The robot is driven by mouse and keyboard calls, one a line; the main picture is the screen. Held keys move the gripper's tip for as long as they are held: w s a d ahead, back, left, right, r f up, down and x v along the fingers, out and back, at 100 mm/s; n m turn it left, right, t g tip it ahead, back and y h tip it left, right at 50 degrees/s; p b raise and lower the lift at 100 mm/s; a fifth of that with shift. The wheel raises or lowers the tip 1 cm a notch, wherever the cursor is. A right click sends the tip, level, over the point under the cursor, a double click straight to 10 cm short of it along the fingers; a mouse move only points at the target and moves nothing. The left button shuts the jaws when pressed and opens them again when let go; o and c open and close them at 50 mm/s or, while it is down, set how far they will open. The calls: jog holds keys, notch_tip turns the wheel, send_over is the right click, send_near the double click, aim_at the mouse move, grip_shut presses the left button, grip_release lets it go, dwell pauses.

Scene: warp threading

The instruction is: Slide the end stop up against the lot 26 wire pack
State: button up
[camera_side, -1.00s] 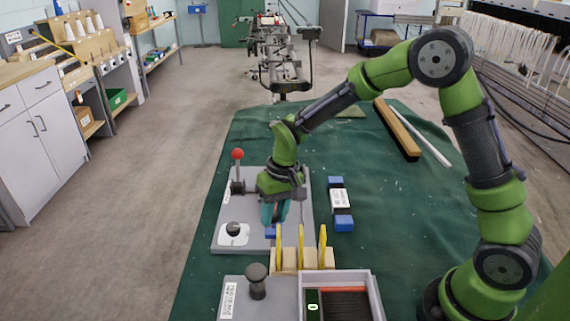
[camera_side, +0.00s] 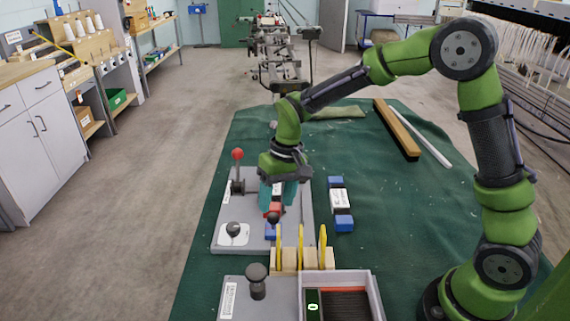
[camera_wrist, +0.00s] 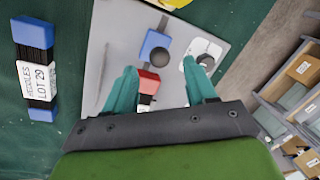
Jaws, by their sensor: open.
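On the grey plate (camera_side: 307,224), a blue block (camera_side: 270,232) and a red block (camera_side: 273,208) stand in line, with a black ball knob (camera_side: 274,218) between them in the side view. The wrist view shows the blue block (camera_wrist: 154,43), the knob (camera_wrist: 160,58) and the red block (camera_wrist: 148,82), with a white label partly hidden below it. No lot 26 text is readable, so I cannot tell which block is the end stop. My gripper (camera_wrist: 162,76) is open, its teal fingers either side of the red block, the left finger closer.
A blue-ended pack labelled lot 29 (camera_wrist: 40,78) lies on the green cloth, right of the plate in the side view. A red-knobbed lever (camera_side: 238,155) and a dark knob on a white plate (camera_side: 235,231) flank the work.

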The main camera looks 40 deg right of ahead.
notch_tip(320, 180, up, 12)
jog(key=d, duration=0.2)
jog(key=shift+s+d, duration=0.15)
jog(key=shift+s, duration=0.1)
jog(key=shift+f, duration=0.1)
jog(key=h, duration=0.4)
send_over(272, 214)
jog(key=a, duration=0.3)
jog(key=shift+g, duration=0.4)
jog(key=d+f, duration=0.1)
jog(key=f, duration=0.4)
jog(key=d+f, duration=0.1)
jog(key=f, duration=0.5)
jog(key=d+f, duration=0.1)
jog(key=f, duration=0.4)
jog(key=shift+s+f, duration=0.1)
jog(key=shift+f, duration=0.15)
grip_shut()
